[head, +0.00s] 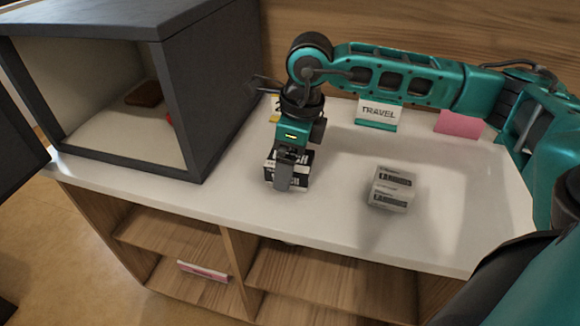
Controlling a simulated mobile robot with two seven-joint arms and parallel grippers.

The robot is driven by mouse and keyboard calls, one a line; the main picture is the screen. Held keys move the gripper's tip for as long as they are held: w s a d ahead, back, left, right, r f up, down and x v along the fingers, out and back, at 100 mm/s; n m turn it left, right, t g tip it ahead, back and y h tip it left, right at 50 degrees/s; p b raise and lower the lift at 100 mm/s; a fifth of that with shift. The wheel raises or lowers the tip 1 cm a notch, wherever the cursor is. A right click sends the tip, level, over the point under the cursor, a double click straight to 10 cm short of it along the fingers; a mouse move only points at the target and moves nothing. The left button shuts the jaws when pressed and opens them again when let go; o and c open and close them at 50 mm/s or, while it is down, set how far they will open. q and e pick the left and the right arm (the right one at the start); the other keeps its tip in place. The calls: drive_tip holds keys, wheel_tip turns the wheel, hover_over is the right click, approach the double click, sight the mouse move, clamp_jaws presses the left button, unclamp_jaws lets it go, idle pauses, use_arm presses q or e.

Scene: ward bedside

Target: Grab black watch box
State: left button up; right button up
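A small black box (300,170) with white print sits on the white counter, left of the middle of the head view. My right gripper (285,170) points down over this box. One finger lies in front of the box's near side, and the other finger is hidden. I cannot tell whether the fingers press on the box. My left gripper is not in view.
A TRAVEL card (378,113) and a pink card (459,125) stand at the back. A dark open-fronted cabinet (205,95) fills the left, with a brown item (145,94) inside. The counter's front (330,232) is clear.

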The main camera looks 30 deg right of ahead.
drive_tip(key=c, duration=1)
drive_tip(key=shift+r, duration=0.1)
